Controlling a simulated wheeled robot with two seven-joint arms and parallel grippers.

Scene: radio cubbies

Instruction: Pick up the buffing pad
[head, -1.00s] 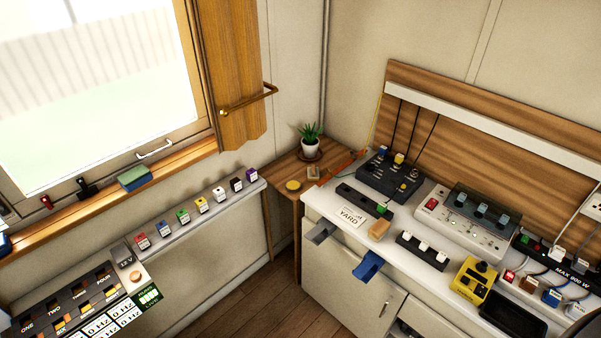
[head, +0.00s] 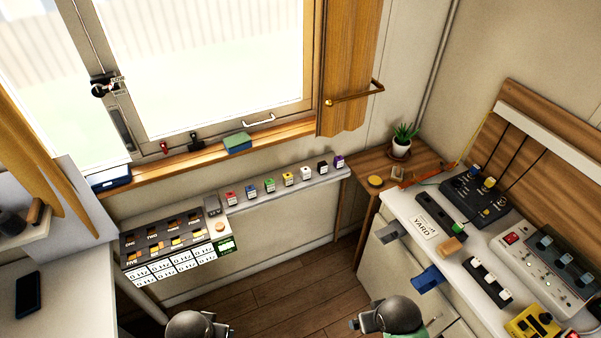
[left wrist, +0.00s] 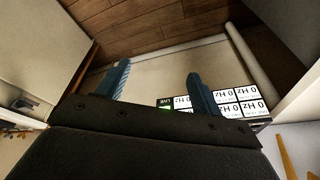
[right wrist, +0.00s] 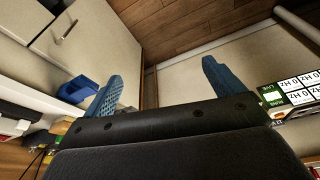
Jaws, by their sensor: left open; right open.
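No thing is clearly marked as the buffing pad. A round yellow pad-like disc (head: 375,181) lies on the wooden corner table, near the potted plant. A green and blue sponge-like block (head: 237,142) sits on the window sill. I cannot tell for sure which is the buffing pad. My left gripper (left wrist: 157,72) is open and empty, its blue fingers apart over the floor and wall area. My right gripper (right wrist: 160,70) is open and empty, with floor and cabinet beyond it. Both are far from the disc and the block.
A potted plant (head: 402,140) stands on the corner table (head: 350,157). A white counter (head: 452,262) with several devices runs along the right. A narrow ledge (head: 262,200) holds several small coloured blocks beside a labelled switch panel (head: 178,247). The wooden floor (head: 290,300) between is clear.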

